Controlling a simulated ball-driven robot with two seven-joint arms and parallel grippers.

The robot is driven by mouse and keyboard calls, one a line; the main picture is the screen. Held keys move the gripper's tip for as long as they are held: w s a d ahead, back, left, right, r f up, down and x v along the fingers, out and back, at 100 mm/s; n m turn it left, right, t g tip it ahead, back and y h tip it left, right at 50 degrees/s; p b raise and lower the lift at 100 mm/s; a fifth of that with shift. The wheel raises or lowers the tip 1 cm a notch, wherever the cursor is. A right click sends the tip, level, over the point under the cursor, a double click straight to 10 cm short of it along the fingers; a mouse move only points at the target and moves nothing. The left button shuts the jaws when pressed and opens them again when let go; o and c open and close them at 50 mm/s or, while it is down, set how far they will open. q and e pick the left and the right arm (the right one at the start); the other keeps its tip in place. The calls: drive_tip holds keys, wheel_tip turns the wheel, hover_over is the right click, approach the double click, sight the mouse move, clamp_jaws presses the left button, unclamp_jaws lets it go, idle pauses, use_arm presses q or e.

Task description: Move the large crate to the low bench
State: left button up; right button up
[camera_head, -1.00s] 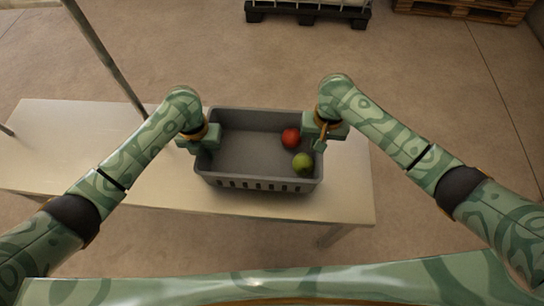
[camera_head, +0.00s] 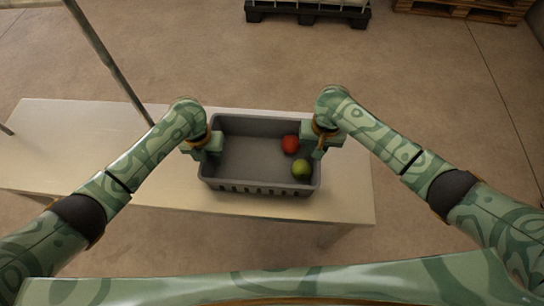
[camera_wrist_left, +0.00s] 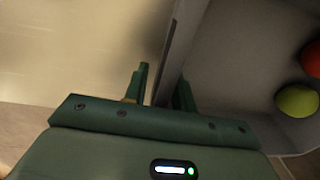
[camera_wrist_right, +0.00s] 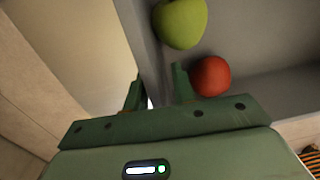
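The large grey crate (camera_head: 262,187) is upright over the pale low bench (camera_head: 100,180), nearer its right end. I cannot tell whether its base touches the bench top. My left gripper (camera_head: 207,147) is at the crate's left wall, with one finger on each side of it in the left wrist view (camera_wrist_left: 163,88). My right gripper (camera_head: 321,142) is at the right wall, its fingers also on both sides of it in the right wrist view (camera_wrist_right: 157,90). Both look closed on the walls. A red apple (camera_head: 290,145) and a green apple (camera_head: 302,168) lie inside at the right.
The bench top is bare to the left of the crate. A metal post (camera_head: 108,62) rises at the upper left. A dark pallet (camera_head: 306,14) and a wooden pallet (camera_head: 470,8) stand on the floor at the back. Floor between them and the bench is clear.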

drive_tip(key=shift+r, duration=0.15)
use_arm(q)
wheel_tip(320, 180, up, 12)
drive_tip(key=shift+w+a, duration=0.2)
drive_tip(key=shift+a, duration=0.15)
use_arm(e)
wheel_tip(320, 180, up, 12)
drive_tip(key=shift+d, duration=0.35)
use_arm(q)
drive_tip(key=shift+f, duration=0.1)
use_arm(e)
drive_tip(key=shift+f, duration=0.2)
